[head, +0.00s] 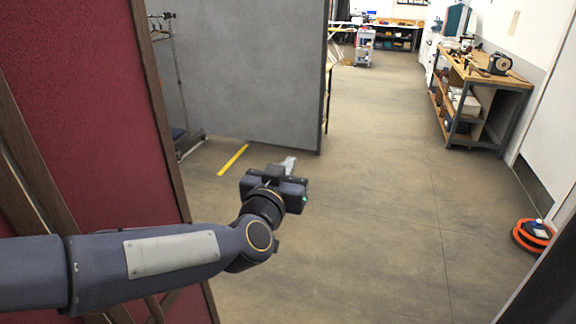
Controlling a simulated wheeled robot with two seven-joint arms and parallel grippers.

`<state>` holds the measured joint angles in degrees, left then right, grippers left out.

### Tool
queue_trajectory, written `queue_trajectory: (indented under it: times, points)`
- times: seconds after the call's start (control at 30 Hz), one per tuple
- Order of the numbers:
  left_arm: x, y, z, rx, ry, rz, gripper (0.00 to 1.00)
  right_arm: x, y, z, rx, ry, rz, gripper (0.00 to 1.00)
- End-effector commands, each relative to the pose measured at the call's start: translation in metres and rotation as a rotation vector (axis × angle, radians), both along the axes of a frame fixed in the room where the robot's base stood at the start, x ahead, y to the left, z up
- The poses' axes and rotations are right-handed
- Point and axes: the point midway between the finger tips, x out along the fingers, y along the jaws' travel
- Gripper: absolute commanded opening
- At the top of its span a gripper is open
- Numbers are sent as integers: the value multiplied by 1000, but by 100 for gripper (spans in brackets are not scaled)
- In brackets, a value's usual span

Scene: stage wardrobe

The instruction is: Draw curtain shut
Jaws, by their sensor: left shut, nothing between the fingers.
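No curtain can be made out for certain in the head view. My left gripper (289,164) reaches in from the left, its fingers shut and empty, pointing away over bare floor. It is to the right of a red panel (75,90) with a wooden frame and appears apart from it. A tall grey panel (250,75) stands beyond the gripper. My right gripper is not in view.
A yellow floor strip (233,160) lies left of the grey panel's near corner. A metal rack (178,85) stands behind the red panel. A wooden workbench (478,77) and an orange coil (532,236) are at right. The middle floor (390,190) is clear.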

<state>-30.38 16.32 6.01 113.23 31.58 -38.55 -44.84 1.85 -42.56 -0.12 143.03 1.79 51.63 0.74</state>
Motion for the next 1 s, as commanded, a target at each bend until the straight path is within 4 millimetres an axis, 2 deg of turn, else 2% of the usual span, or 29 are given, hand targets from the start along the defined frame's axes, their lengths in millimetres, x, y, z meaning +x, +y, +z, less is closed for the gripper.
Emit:
queue_trajectory:
  times: [0.9,1.0]
  points:
    - [2,0,-1,-1,1,0,0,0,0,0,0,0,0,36]
    - [2,0,-1,-1,1,0,11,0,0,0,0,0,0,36]
